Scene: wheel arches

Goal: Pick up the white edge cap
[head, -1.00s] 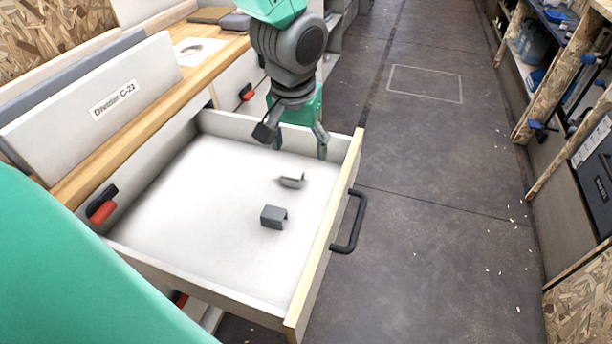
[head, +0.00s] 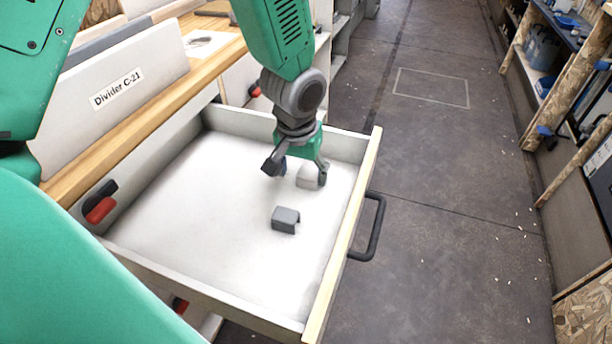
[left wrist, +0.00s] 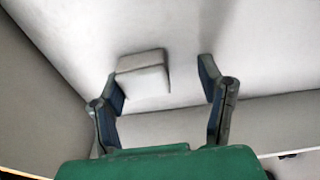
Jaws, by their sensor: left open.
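The white edge cap (head: 307,178) lies on the floor of the open drawer, toward its far right part, partly hidden by my left gripper (head: 298,174). In the left wrist view, the cap (left wrist: 143,80) shows between the two fingers of the left gripper (left wrist: 161,82), closer to the finger on the left of the picture. The left gripper is open, with its fingers low over the drawer floor. Whether a finger touches the cap cannot be told. My right gripper is not in view.
A grey cap (head: 285,219) lies on the drawer floor nearer the front of the picture. The drawer (head: 180,205) has low walls and a black handle (head: 369,228) on its right side. A panel marked "Divider C-21" (head: 120,90) stands on the wooden bench to the left.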

